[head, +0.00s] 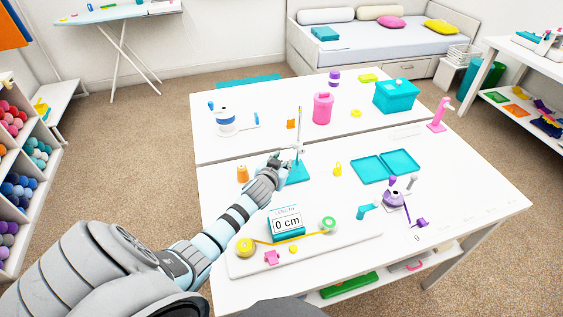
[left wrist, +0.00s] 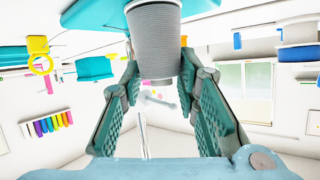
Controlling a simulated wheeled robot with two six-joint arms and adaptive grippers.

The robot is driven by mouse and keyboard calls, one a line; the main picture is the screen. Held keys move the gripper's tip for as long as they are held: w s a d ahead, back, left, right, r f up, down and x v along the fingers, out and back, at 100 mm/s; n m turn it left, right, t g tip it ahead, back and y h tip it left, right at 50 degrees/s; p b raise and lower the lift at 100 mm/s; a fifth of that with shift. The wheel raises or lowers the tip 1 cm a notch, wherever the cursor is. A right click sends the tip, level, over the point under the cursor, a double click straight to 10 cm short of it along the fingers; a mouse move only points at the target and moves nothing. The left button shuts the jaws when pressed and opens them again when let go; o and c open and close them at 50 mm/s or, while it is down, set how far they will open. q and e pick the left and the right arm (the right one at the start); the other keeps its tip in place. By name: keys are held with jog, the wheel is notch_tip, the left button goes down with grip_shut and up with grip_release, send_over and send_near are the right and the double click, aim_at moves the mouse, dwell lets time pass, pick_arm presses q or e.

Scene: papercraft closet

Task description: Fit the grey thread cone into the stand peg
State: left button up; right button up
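The grey thread cone (left wrist: 155,40) shows at the top of the left wrist view, between the fingertips of my left gripper (left wrist: 160,68). Its wide end is against or close to a teal surface behind it, and its narrow end points down the picture. I cannot tell whether the fingers press on it. In the head view my left gripper (head: 280,161) is beside the stand, which has a teal base (head: 299,174) and a thin upright rod (head: 299,125). The cone cannot be made out there, and the peg is hidden. My right gripper is not in view.
An orange spool (head: 242,174) stands left of my gripper and a yellow item (head: 337,169) right of the stand. A teal tray (head: 386,166) lies farther right. A length display (head: 287,223) is on a board in front. The table's front right is mostly clear.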

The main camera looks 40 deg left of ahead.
pick_arm(q)
jog(key=o, duration=0.3)
jog(key=shift+o, duration=0.2)
jog(key=shift+s, duration=0.1)
jog(key=v, duration=1.2)
